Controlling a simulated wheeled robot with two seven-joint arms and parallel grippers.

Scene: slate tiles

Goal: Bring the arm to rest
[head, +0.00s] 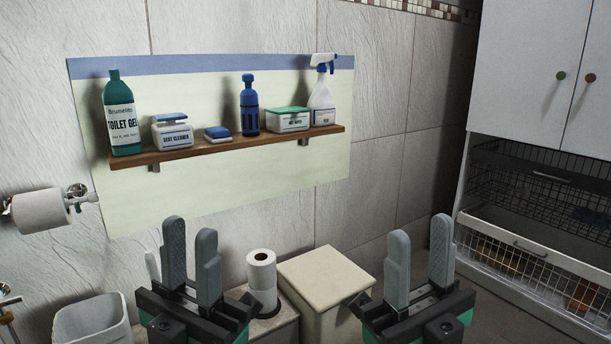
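My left gripper (190,228) is at the lower middle-left of the head view. Its two grey fingers point up with a narrow gap between them, open and empty. My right gripper (419,230) is at the lower right of centre. Its fingers also point up, a little further apart, open and empty. Both grippers are in front of and below the wall shelf, and neither visibly touches anything. Most of both arms is out of view.
A wooden shelf (205,150) holds a green bottle (122,118), a spray bottle (321,100) and several other items. Paper rolls (262,275) stand beside a beige box (325,270) behind the grippers. A bin (92,318) is lower left; a white cabinet (540,80) is right.

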